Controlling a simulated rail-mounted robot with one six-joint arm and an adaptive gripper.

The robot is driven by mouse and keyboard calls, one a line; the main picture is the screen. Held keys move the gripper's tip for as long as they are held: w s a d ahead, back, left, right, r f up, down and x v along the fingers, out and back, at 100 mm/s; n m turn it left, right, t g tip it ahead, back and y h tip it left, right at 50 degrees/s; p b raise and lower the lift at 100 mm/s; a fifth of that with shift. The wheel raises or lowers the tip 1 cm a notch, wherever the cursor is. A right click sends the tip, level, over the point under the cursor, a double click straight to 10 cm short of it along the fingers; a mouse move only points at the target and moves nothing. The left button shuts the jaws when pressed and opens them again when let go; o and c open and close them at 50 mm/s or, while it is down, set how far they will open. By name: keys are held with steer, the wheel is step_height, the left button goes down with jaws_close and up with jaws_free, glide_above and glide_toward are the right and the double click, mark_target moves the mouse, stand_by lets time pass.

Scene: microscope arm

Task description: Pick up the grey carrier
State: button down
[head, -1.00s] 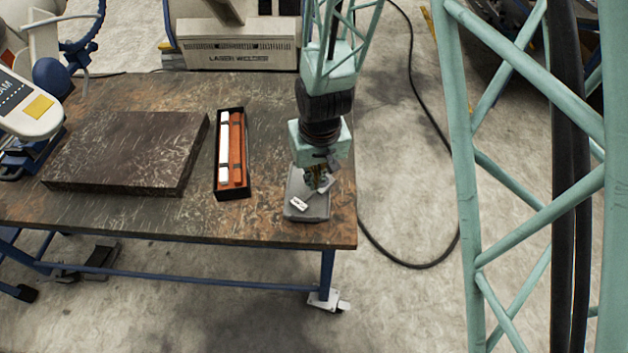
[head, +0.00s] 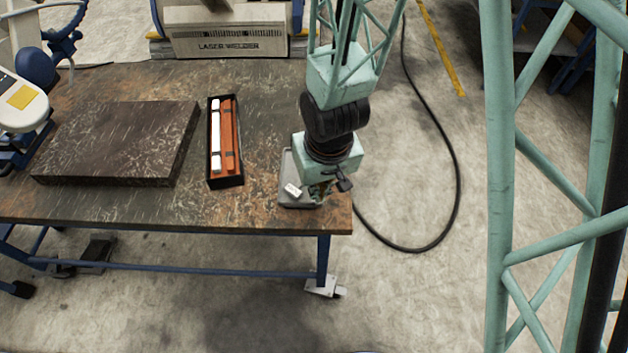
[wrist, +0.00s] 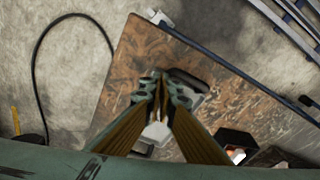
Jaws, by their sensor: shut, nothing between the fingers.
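The grey carrier (head: 288,172) is a shallow tray on the table's front right corner, with a small white piece (head: 292,190) in it. My gripper (head: 323,190) is low over the carrier's right side in the head view, and my wrist hides much of the tray. In the wrist view my gripper (wrist: 163,82) is shut, its fingertips together with nothing between them. Grey parts of the carrier (wrist: 188,79) show around the fingers there, which cover its middle. I cannot tell whether the fingertips touch it.
A black box (head: 213,178) with a white and an orange bar lies left of the carrier. A dark slab (head: 115,142) lies farther left on the table (head: 262,100). The table's right and front edges are close to the carrier. A black cable (head: 455,160) lies on the floor.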

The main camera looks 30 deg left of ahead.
steer(key=shift+s+d+r+b, duration=0.1)
steer(key=shift+s+d+b, duration=0.5)
steer(key=shift+s+d, duration=0.3)
stand_by(0.9)
steer(key=shift+c, duration=2.1)
jaws_free()
steer(key=shift+w, duration=0.1)
steer(key=shift+w+r, duration=0.1)
steer(key=shift+w+a+r+n+p, duration=0.2)
steer(key=shift+w+r+n+p, duration=0.1)
steer(key=shift+w+r+p, duration=0.15)
steer(key=w+a+r+n+y+p, duration=0.2)
steer(key=w+a+r+n+p, duration=0.2)
steer(key=r, duration=0.3)
steer(key=shift+w+a+n+t+y, duration=0.2)
steer(key=shift+w+n+t+y, duration=0.1)
steer(key=shift+n, duration=0.6)
